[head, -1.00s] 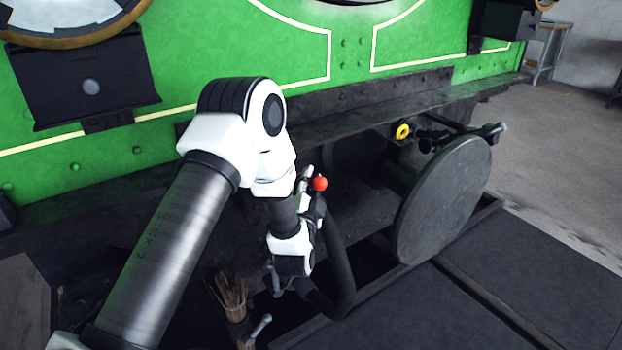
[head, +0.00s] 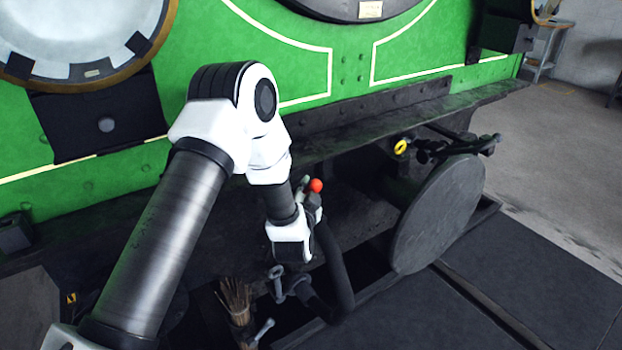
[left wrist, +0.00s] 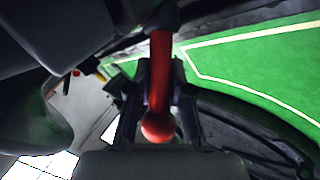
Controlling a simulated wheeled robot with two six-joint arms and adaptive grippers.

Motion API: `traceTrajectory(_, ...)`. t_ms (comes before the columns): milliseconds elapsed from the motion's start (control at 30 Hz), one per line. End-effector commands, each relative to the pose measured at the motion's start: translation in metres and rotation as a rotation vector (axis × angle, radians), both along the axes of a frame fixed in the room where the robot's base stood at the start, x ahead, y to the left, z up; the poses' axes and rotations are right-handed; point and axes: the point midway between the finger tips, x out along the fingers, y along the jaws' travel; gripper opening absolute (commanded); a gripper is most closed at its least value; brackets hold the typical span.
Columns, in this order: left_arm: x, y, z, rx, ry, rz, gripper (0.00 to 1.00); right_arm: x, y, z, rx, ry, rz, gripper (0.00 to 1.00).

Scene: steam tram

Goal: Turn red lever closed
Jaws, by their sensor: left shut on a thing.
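The red lever (left wrist: 160,85) runs down the middle of the left wrist view and ends in a red ball knob. In the head view only its red ball (head: 316,185) shows clearly, beside my gripper in front of the dark beam. My left gripper (left wrist: 158,100) is shut on the lever, with one finger on each side of the shaft, just above the ball. In the head view my left gripper (head: 311,205) is partly hidden by my wrist. My right gripper is not in view.
A thick black hose (head: 337,270) hangs close to my gripper. A round dark buffer (head: 440,215) stands to the right, with a yellow ring (head: 400,147) above it. A bundle of twigs (head: 235,298) is below. Open floor lies at the right.

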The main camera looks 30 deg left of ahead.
Motion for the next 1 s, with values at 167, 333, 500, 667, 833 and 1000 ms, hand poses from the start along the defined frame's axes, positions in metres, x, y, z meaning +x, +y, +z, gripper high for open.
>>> traceTrajectory(167, 0.003, 0.008, 0.017, -0.153, 0.062, 0.003, 0.00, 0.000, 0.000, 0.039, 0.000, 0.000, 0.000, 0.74)
traceTrajectory(333, 0.006, 0.016, 0.021, -0.303, 0.122, 0.004, 0.00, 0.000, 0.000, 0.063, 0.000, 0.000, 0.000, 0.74)
traceTrajectory(500, 0.009, 0.023, 0.022, -0.436, 0.178, 0.003, 0.00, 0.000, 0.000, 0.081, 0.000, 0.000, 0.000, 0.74)
traceTrajectory(667, 0.011, 0.028, 0.021, -0.537, 0.218, 0.003, 0.00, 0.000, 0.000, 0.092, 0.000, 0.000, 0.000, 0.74)
traceTrajectory(833, 0.013, 0.032, 0.020, -0.609, 0.249, 0.002, 0.00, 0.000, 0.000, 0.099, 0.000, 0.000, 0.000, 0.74)
traceTrajectory(1000, 0.014, 0.034, 0.018, -0.647, 0.266, 0.002, 0.00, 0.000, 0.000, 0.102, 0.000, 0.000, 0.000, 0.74)
